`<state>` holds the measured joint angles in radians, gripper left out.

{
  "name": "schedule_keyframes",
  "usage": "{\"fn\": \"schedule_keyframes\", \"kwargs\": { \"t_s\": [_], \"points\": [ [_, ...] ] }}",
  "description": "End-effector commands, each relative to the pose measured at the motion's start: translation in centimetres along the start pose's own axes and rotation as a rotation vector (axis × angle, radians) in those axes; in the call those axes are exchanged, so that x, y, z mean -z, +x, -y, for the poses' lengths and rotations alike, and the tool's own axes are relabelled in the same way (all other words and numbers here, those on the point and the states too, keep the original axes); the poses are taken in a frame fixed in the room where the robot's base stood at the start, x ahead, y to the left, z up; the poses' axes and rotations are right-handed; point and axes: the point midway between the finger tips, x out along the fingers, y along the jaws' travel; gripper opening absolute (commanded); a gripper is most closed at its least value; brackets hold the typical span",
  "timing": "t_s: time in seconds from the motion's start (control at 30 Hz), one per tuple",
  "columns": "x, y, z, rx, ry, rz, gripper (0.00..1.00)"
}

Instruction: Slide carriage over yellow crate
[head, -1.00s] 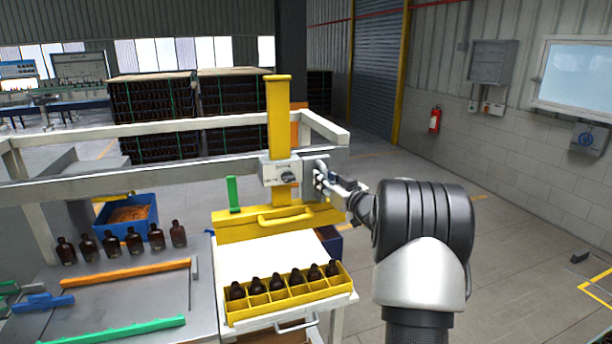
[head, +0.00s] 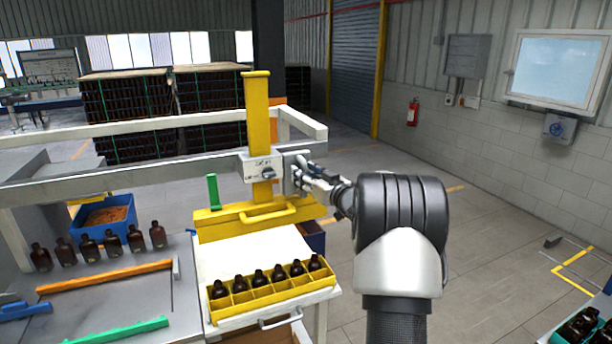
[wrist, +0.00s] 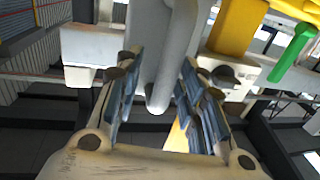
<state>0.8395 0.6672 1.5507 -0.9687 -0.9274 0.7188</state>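The carriage (head: 257,130) is a yellow upright post with a white control box and a wide yellow head with a loop handle. It hangs on the white rail, above the back of the white table. The yellow crate (head: 272,296) sits at the table's front, in front of the carriage head and lower, with dark bottles in its back row and empty front cells. My gripper (head: 307,178) is at the right side of the control box. In the wrist view its fingers (wrist: 160,85) close on both sides of a grey handle (wrist: 167,50), whose rounded end shows between the pads.
Several amber bottles (head: 112,245) stand in a row on the grey bench at left, before a blue bin (head: 103,220). More bottles (head: 578,326) show at lower right.

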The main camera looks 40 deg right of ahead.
Motion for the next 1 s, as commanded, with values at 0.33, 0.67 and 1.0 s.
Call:
{"fn": "schedule_keyframes", "kwargs": {
  "t_s": [0.33,0.67,1.0],
  "points": [
    [0.1,-2.0,-0.1,-0.001,0.000,0.000,0.36],
    [0.1,-8.9,-0.1,-0.003,0.000,0.000,0.36],
    [0.0,-12.0,0.0,-0.001,0.000,0.000,0.36]
  ]
}}
